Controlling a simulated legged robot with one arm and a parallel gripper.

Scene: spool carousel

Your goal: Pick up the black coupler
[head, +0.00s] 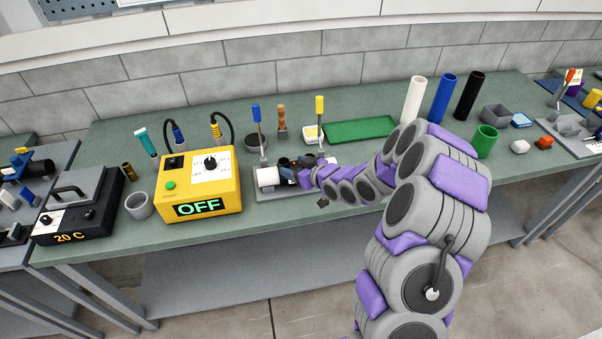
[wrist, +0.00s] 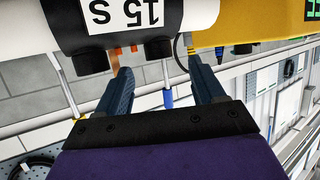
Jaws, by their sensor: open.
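The black coupler (wrist: 62,22) fills the upper left of the wrist view. It has a white label reading "15 S", upside down in the picture, and two black stubs. A white pipe (wrist: 195,14) extends from its right end; how they are joined is unclear. My gripper (wrist: 159,64) is open, its two dark fingers pointing at the coupler, with one stub showing between the fingertips and nothing held. In the head view my gripper (head: 305,176) is at the clamp fixture (head: 276,192), beside the white pipe (head: 267,177). The coupler is small and partly hidden there.
A yellow box (head: 201,188) reading "OFF" stands left of the fixture. Upright clamp handles with blue (head: 256,113) and yellow (head: 319,105) grips rise behind it. A green tray (head: 362,129) and white, blue and black tubes stand farther back.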

